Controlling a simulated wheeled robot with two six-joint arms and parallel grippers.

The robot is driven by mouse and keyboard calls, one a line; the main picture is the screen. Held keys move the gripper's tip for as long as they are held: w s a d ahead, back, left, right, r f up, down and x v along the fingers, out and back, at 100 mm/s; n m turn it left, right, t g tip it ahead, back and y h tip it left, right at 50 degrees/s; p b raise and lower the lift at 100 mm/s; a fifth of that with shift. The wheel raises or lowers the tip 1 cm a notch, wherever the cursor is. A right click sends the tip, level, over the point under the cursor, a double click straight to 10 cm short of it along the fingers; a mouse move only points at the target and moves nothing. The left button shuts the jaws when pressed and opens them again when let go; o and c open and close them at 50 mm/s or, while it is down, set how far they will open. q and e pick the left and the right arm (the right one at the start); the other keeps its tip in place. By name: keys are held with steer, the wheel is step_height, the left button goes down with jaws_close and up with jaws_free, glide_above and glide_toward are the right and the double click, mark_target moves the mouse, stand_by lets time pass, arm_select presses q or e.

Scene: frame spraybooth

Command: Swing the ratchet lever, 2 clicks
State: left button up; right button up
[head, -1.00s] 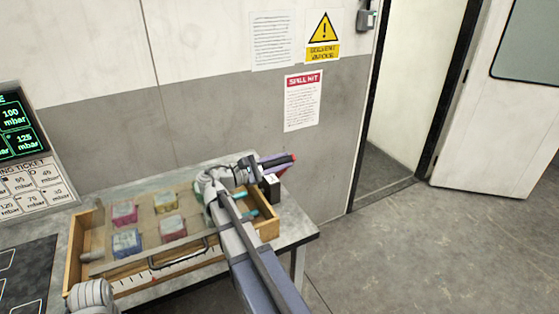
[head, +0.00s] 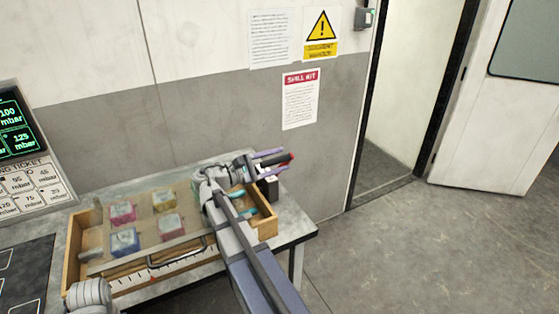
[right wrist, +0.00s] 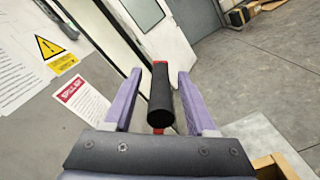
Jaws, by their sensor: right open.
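The ratchet lever has a black cylindrical grip (right wrist: 161,108) on a red arm. In the right wrist view the grip lies between my right gripper's (right wrist: 158,92) two purple fingers, with a gap on each side. In the head view my right gripper (head: 276,158) is open around the lever at the table's back right corner. The lever's red end (head: 291,156) shows by the fingertips. A dark block (head: 268,187) stands below it. My right wrist hides part of the lever's mount. My left gripper is out of view.
A screen (head: 15,130) stands at the left. The wall is close behind; open floor lies to the right.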

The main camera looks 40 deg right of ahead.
steer(key=v, duration=0.7)
steer(key=shift+s+d+n, duration=0.3)
steer(key=shift+d+n, duration=0.8)
steer(key=shift+n, duration=0.15)
steer(key=shift+s+d+n, duration=0.35)
steer(key=shift+d+n, duration=0.75)
steer(key=shift+n, duration=0.1)
steer(key=shift+s+d+n, duration=0.3)
steer(key=shift+d+n, duration=0.85)
steer(key=shift+n, duration=0.1)
jaws_close()
